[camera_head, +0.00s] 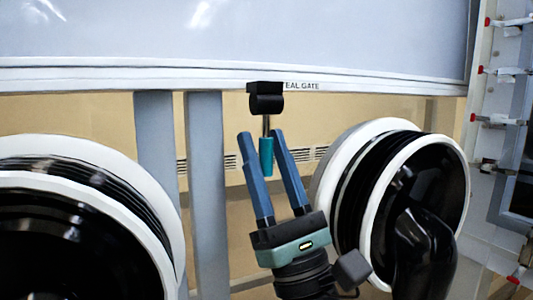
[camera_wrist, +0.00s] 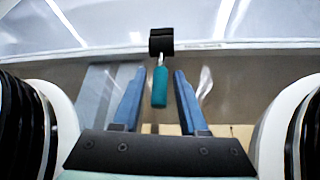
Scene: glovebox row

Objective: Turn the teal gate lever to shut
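The teal gate lever has a teal grip (camera_head: 266,157) on a thin metal stem. It hangs straight down from a black pivot block (camera_head: 267,98) under the white window frame. A label partly covered by the block reads "EAL GATE". My gripper (camera_head: 260,133) is open, its two blue fingers on either side of the teal grip. In the wrist view the teal grip (camera_wrist: 160,87) lies between the spread fingers, with a visible gap to each.
Round glove ports with white rims stand close on the left (camera_head: 150,200) and right (camera_head: 325,185) of my gripper; a black glove (camera_head: 420,235) hangs from the right one. Grey posts (camera_head: 207,190) stand behind. Red-handled valves (camera_head: 482,70) line the far right wall.

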